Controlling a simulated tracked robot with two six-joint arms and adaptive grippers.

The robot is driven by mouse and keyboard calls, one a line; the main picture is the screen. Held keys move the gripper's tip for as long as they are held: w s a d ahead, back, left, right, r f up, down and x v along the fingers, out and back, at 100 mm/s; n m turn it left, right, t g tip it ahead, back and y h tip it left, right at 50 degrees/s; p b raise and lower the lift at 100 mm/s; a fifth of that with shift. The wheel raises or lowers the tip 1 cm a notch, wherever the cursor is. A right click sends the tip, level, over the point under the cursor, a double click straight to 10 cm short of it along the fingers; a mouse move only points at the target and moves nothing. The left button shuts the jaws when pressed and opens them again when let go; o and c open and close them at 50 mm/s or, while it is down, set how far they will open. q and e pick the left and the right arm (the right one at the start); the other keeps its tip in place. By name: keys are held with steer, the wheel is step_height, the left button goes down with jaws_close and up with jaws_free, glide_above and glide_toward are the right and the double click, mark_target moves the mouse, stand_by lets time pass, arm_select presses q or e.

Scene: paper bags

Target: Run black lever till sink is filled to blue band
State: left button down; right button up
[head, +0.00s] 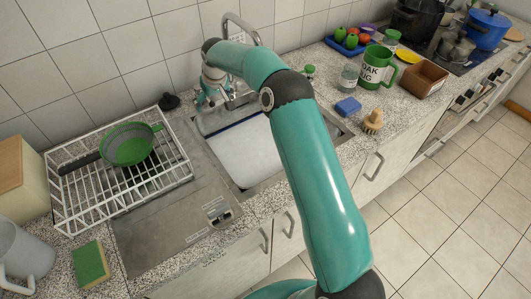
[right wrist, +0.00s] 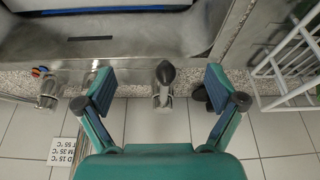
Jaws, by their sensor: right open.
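The sink (head: 240,150) is set in the counter, with a pale inside and a dark blue band (head: 232,123) along its far wall. I cannot tell the water level. My right gripper (head: 214,92) is at the sink's back edge beside the tap (head: 242,24). In the right wrist view the gripper (right wrist: 160,80) is open and empty, its fingers on either side of a dark grey lever-like fitting (right wrist: 165,73), not visibly touching it. Another metal fitting with a red and blue mark (right wrist: 45,90) stands to the left. My left gripper is out of view.
A white dish rack (head: 70,213) with a green colander (head: 127,144) stands left of the sink. A blue sponge (head: 348,107), a brush (head: 373,122) and a green mug (head: 374,68) are to the right. The tiled wall is close behind the tap.

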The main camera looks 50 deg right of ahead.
steer(key=p+v, duration=0.2)
steer(key=v, duration=0.5)
stand_by(0.3)
steer(key=v, duration=1.1)
steer(key=shift+r, duration=0.4)
steer(key=shift+s, duration=0.1)
